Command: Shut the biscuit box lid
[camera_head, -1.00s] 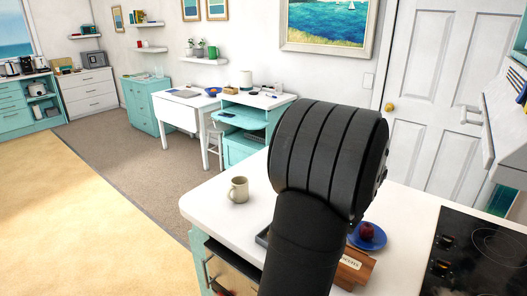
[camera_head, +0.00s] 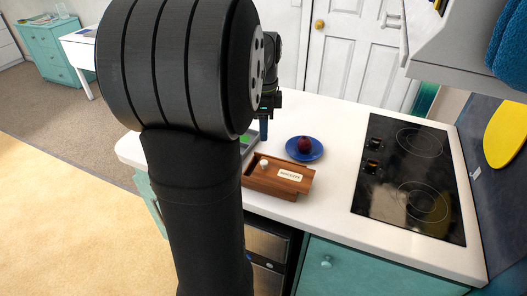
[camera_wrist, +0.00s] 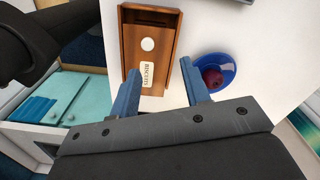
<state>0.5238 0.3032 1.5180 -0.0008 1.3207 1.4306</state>
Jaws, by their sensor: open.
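The wooden biscuit box (camera_head: 275,188) stands near the front edge of the white counter. Its lid (camera_head: 277,168) carries a white knob (camera_head: 264,163) and a "BISCUITS" label (camera_head: 289,175). In the wrist view the box (camera_wrist: 128,45) has its lid (camera_wrist: 158,55) lying between the side walls, with a dark open gap (camera_wrist: 150,16) at the far end. The lid looks partly open. My gripper (camera_wrist: 160,92) is open and empty, its blue fingers spread beside the label end of the box.
A blue plate (camera_head: 317,153) with a dark red fruit (camera_head: 304,145) sits behind the box. A black cooktop (camera_head: 405,180) lies to the right. A grey item with a green patch (camera_head: 245,138) is partly hidden by my arm. Bare counter lies between plate and cooktop.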

